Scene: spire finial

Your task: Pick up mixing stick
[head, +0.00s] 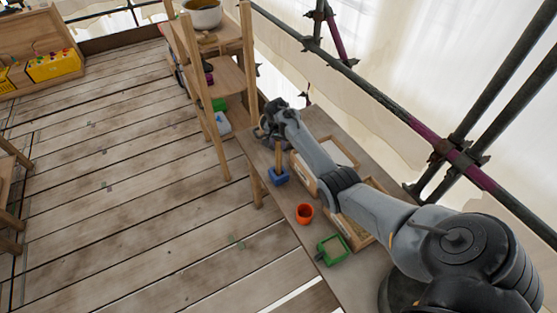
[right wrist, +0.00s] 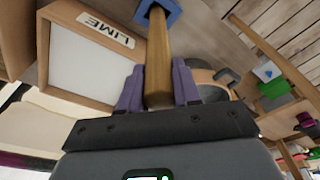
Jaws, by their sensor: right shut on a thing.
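The mixing stick is a plain wooden rod (head: 278,155), held roughly upright. It also shows in the right wrist view (right wrist: 159,55). My right gripper (head: 271,128) is at its upper part. The purple-grey fingers (right wrist: 158,88) are shut on the stick from both sides. The stick's lower end meets a blue square holder (head: 278,177) on the bench, which also shows at the top of the right wrist view (right wrist: 172,14). I cannot tell whether the end is still inside the holder. My left gripper is not in view.
An orange cup (head: 304,214) and a green square container (head: 332,250) stand along the bench's near edge. A tray labelled LIME (right wrist: 80,60) lies beside the stick. A wooden shelf rack (head: 213,90) stands behind the bench. Scaffold poles (head: 380,105) run along the right.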

